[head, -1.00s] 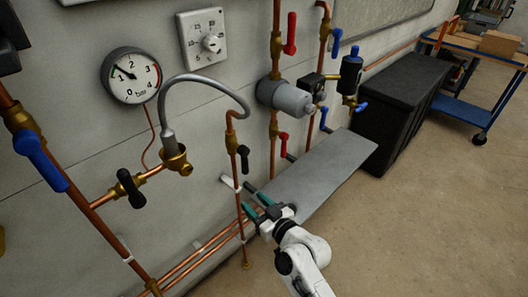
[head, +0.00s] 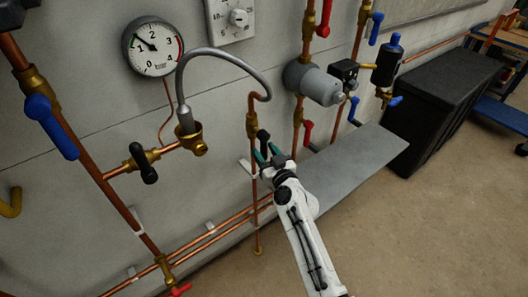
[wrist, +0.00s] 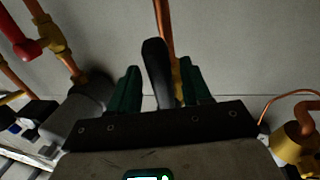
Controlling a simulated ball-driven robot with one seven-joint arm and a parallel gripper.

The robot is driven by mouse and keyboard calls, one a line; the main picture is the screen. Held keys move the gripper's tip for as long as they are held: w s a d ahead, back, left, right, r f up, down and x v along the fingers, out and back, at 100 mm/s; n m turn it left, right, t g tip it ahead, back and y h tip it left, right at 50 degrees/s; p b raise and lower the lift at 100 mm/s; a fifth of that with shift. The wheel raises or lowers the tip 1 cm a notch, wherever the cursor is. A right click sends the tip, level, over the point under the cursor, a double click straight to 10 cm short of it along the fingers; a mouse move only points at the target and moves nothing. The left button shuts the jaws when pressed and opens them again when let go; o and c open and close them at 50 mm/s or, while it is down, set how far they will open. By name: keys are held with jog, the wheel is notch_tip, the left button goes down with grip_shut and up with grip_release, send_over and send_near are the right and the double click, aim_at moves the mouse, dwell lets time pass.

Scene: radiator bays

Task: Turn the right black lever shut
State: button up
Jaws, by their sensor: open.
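The right black lever (head: 263,136) sits on a brass valve on the thin vertical copper pipe, at the end of the grey hose. My gripper (head: 268,154) is at this lever and hides its lower part in the head view. In the wrist view the lever (wrist: 156,72) stands between the two green fingers, roughly in line with the copper pipe behind it. My gripper (wrist: 154,88) is open around it, with a gap at least on the right side. The left black lever (head: 142,163) is on the brass valve further left, away from my gripper.
A pressure gauge (head: 153,47) and a grey hose (head: 223,54) are above left. A grey cylinder (head: 317,84) and a red lever (head: 307,132) are right of my gripper. A grey shelf (head: 358,160) lies close beside my arm.

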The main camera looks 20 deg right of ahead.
jog(key=shift+w+a, duration=0.1)
jog(key=shift+w, duration=0.45)
jog(key=shift+c, duration=0.4)
grip_shut()
